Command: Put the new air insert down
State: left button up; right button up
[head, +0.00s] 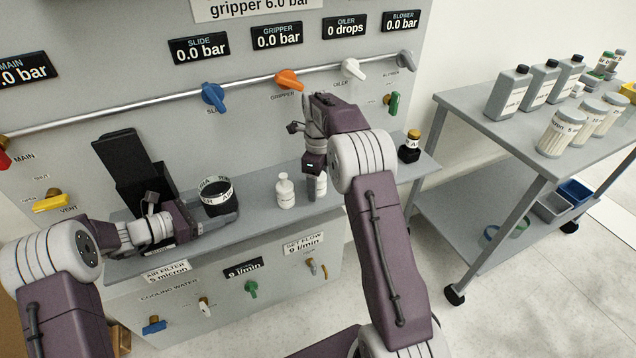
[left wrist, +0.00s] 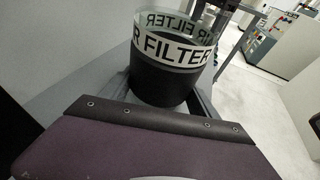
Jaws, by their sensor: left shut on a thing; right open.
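The air insert (head: 217,198) is a black round cup with a clear band lettered AIR FILTER around its top. My left gripper (head: 222,214) is shut on it and holds it upright over the left part of the grey shelf (head: 262,207). I cannot tell whether its base touches the shelf. In the left wrist view the insert (left wrist: 168,65) stands just beyond the purple gripper body, its lower edge partly hidden. My right gripper (head: 312,184) points down over the shelf, open, in front of a white labelled container (head: 322,184).
A white bottle (head: 285,191) stands right of the insert. A dark amber-capped bottle (head: 410,147) is at the shelf's right end. A black upright block (head: 122,160) is behind my left gripper. Valve handles line the panel. A grey cart (head: 468,128) with bottles stands right.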

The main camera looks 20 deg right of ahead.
jog(key=shift+f, duration=0.35)
grip_shut()
jog(key=shift+r, duration=0.1)
jog(key=shift+s+r, duration=0.15)
jog(key=shift+r, duration=0.15)
jog(key=r, duration=0.6)
jog(key=shift+s+r, duration=0.25)
jog(key=shift+s, duration=0.1)
jog(key=s, duration=1.9)
jog(key=shift+f, duration=0.1)
